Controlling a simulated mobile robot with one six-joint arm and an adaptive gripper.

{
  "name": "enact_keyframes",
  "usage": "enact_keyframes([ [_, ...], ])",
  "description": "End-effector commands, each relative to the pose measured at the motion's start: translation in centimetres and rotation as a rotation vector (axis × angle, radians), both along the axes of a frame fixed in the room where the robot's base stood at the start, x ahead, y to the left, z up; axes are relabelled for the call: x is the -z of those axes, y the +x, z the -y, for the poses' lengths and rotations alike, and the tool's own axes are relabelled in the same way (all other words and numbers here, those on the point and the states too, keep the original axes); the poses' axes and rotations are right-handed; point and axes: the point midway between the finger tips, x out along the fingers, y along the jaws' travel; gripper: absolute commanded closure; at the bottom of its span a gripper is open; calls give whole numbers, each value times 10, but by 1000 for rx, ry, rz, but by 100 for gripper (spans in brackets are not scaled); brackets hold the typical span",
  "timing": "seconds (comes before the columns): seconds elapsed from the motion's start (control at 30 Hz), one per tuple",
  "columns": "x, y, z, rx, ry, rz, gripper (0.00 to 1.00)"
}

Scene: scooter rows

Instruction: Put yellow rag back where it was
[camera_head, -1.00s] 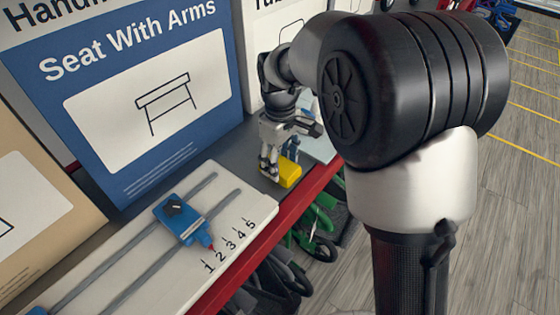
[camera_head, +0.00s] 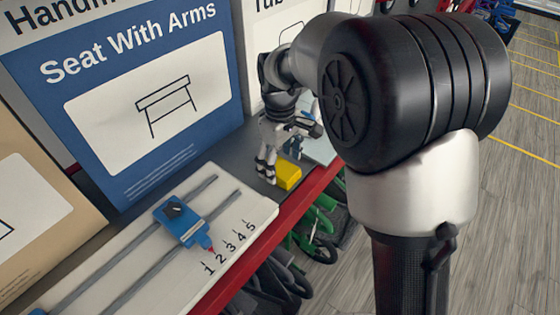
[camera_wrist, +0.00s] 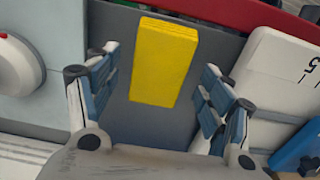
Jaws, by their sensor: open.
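The yellow rag (camera_head: 288,176) is a small yellow block shape on the dark grey shelf surface, close to the red front edge. In the wrist view the rag (camera_wrist: 162,62) lies flat on the grey surface, beyond and between my open fingers. My gripper (camera_head: 272,172) is open in the head view, just beside and behind the rag. In the wrist view both fingers of my gripper (camera_wrist: 158,92) are spread apart with nothing between their tips that touches them.
A white board (camera_head: 262,204) with numbers, two grey rails and a blue slider (camera_head: 181,220) lies to the left of the rag. Large box signs (camera_head: 160,100) stand behind. A white round knob (camera_wrist: 12,68) shows in the wrist view. Green and black wheels (camera_head: 318,240) sit below the red edge.

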Motion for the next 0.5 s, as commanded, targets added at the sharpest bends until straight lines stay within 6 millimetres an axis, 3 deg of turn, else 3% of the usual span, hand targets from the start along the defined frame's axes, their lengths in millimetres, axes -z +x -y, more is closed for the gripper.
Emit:
enact_keyframes([
  [0.5,-101,0,0,0,0,3,26],
])
